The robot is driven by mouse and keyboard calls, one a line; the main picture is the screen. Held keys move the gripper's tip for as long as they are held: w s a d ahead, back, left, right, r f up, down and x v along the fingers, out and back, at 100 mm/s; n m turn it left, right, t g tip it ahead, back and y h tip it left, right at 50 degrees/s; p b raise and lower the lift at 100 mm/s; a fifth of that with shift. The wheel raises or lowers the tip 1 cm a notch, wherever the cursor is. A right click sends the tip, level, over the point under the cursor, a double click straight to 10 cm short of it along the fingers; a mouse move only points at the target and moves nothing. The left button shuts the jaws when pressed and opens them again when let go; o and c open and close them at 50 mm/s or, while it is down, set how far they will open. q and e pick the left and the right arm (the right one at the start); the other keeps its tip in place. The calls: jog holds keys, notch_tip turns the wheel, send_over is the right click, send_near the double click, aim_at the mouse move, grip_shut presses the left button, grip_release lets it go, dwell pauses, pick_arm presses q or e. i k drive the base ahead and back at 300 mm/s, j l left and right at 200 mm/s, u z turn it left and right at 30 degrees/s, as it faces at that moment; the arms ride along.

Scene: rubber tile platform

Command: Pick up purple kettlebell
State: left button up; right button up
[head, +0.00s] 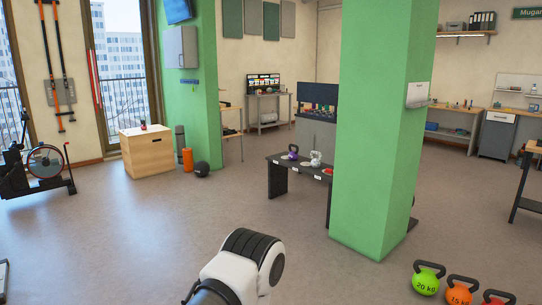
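A small purple kettlebell (293,153) stands upright on a low dark bench (277,179) in the middle distance, in the head view. It sits near the left end of the bench top, left of a white kettlebell (316,160). Its dark handle shows on top and nothing covers it. The bench is well away from me across the floor. Part of one of my arms, a white and black link, shows at the bottom centre. Neither gripper can be seen.
A green pillar (376,140) hides the bench's right part. Green (426,282) and orange (459,292) kettlebells stand at the lower right, with a red one (497,299) cut off. A wooden box (148,153) and exercise bike (42,165) stand left. Open floor lies before the bench.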

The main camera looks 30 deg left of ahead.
aim_at(293, 155)
jog(key=i+j+u, duration=0.3)
jog(key=i, duration=0.25)
jog(key=i+j+u, duration=0.3)
jog(key=i, duration=0.25)
jog(key=i+u, duration=0.3)
jog(key=i, duration=1.85)
jog(key=i+z, duration=0.1)
jog(key=i, duration=1.5)
jog(key=i+j, duration=0.15)
jog(key=i, duration=1.45)
jog(key=i+z, duration=0.4)
jog(key=i+j+z, duration=0.2)
jog(key=z, duration=0.25)
jog(key=i+j+z, duration=0.4)
jog(key=k+l, duration=0.05)
jog(key=l, duration=0.05)
